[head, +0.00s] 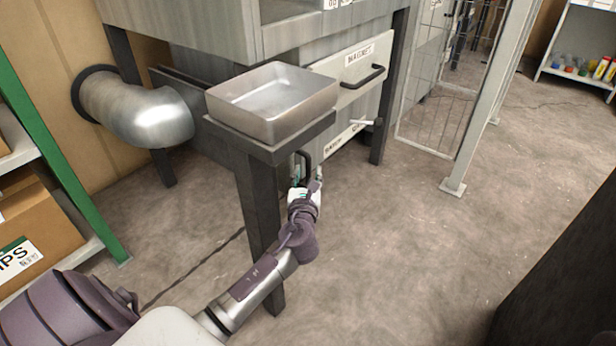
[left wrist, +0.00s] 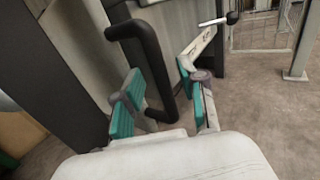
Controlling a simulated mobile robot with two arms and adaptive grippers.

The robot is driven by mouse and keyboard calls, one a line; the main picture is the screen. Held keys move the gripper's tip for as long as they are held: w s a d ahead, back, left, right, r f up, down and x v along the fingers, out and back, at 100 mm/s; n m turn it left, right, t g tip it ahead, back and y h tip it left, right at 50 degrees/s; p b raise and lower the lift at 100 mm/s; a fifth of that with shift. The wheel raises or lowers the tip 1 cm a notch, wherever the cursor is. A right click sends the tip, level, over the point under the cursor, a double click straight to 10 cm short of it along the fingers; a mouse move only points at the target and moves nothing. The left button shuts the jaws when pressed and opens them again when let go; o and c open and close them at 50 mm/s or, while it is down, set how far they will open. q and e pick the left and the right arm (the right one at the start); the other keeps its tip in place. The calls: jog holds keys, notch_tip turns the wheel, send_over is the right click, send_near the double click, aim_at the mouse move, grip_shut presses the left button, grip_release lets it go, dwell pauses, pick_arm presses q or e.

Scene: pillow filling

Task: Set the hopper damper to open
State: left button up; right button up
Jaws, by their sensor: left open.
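The hopper machine (head: 215,40) is a grey metal housing on dark legs. A black bar handle (head: 304,163) sits low on its front, under the tray shelf; it also shows large in the left wrist view (left wrist: 158,75). My left gripper (head: 305,186) is open at this handle; in the left wrist view its teal-padded fingers (left wrist: 163,100) stand either side of the handle's lower part. I cannot tell whether they touch it. A pale lever with a black knob (head: 367,122) sticks out to the right, above a labelled strip (head: 343,142). I cannot tell which part is the damper control.
A metal tray (head: 225,106) rests on a shelf above my left gripper. A magnet drawer (head: 350,62) has its own black handle. A silver duct (head: 150,115) stands left, a mesh guard (head: 440,100) right. Open floor lies between the machine and a dark block (head: 570,270).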

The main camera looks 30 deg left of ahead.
pick_arm(q)
jog(key=shift+x, duration=0.75)
grip_shut()
